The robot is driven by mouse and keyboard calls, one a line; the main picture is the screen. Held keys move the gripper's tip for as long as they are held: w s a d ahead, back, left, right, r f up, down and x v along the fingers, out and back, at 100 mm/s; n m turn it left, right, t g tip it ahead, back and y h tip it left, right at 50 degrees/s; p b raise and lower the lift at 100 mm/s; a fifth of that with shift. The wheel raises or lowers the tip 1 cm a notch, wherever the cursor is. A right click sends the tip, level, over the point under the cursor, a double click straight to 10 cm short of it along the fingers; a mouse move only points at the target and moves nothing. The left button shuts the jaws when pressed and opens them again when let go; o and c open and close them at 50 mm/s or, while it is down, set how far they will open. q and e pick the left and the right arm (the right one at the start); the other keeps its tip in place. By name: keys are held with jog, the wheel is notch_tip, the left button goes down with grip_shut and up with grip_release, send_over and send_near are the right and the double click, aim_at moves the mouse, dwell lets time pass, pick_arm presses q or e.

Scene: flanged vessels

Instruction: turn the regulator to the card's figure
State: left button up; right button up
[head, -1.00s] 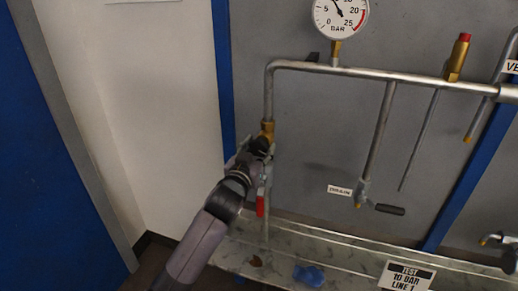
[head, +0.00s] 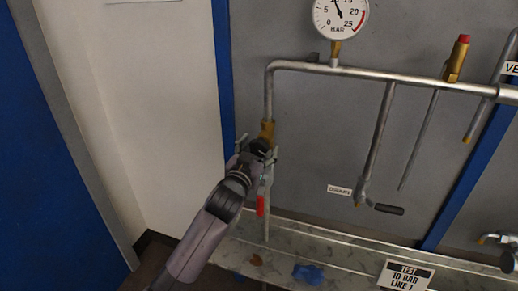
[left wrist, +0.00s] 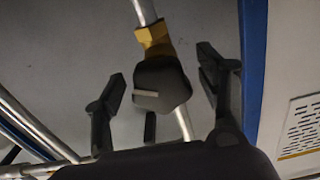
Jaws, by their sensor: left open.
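The regulator has a brass body (head: 267,130) on the left vertical pipe, and its black knob with a pale line shows in the left wrist view (left wrist: 160,84). My left gripper (head: 258,147) is open at the knob; in the left wrist view its fingers (left wrist: 160,82) stand on either side with gaps. The pressure gauge (head: 340,14) is at the top, its needle pointing up and slightly left; its top is cut off. My right gripper is not in view.
A red-handled valve (head: 261,204) hangs just below the gripper. A steel pipe (head: 400,76) runs right to a red-capped brass fitting (head: 458,58). A drain valve (head: 364,190) has a dark lever. A blue cloth (head: 308,274) lies on the metal ledge (head: 340,254).

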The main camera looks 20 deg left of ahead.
pick_arm(q)
jog(key=shift+s, duration=0.1)
jog(key=s, duration=1.1)
jog(key=shift+s+a, duration=0.2)
jog(key=shift+s, duration=0.2)
